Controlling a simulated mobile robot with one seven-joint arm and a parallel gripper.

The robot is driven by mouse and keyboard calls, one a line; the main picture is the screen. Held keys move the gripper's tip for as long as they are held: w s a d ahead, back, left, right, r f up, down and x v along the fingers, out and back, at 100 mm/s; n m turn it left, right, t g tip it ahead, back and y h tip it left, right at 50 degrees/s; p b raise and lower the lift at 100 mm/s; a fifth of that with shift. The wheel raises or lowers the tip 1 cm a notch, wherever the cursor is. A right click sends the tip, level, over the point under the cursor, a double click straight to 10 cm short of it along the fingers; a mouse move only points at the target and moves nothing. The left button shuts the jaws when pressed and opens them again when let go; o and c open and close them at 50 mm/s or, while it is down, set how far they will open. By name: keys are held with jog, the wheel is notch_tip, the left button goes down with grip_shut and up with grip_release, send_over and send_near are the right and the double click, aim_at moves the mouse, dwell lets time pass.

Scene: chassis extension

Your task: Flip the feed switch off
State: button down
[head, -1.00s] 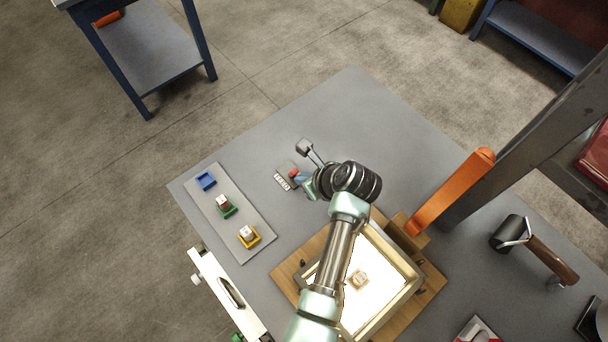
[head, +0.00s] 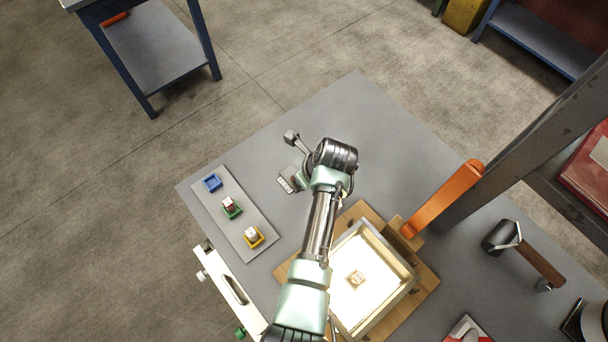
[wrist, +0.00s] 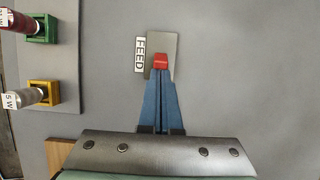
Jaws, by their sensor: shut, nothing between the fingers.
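The feed switch is a grey plate (wrist: 163,45) with a red rocker (wrist: 161,61), beside a white label reading FEED (wrist: 140,54) in the wrist view. My gripper (wrist: 160,72) is shut and empty, its blue fingers together. The fingertips are at the near edge of the red rocker in the picture; I cannot tell whether they touch it. In the head view the FEED label (head: 286,184) shows left of my wrist, and my arm hides the red rocker.
A grey strip (head: 236,229) with blue (head: 213,183), green (head: 232,209) and yellow (head: 254,238) holders lies to the left. A lit box (head: 375,302) on a wooden base and an orange lever (head: 444,198) stand to the right. The table's far part is clear.

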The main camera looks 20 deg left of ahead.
jog(key=shift+w+a+r+g+h+p, duration=0.35)
jog(key=shift+a+g+h+p, duration=0.25)
jog(key=shift+h, duration=0.4)
jog(key=shift+w+a+r, duration=0.1)
jog(key=shift+w+a, duration=0.1)
jog(key=shift+a, duration=0.05)
jog(key=shift+r+p, duration=0.7)
jog(key=shift+r, duration=0.1)
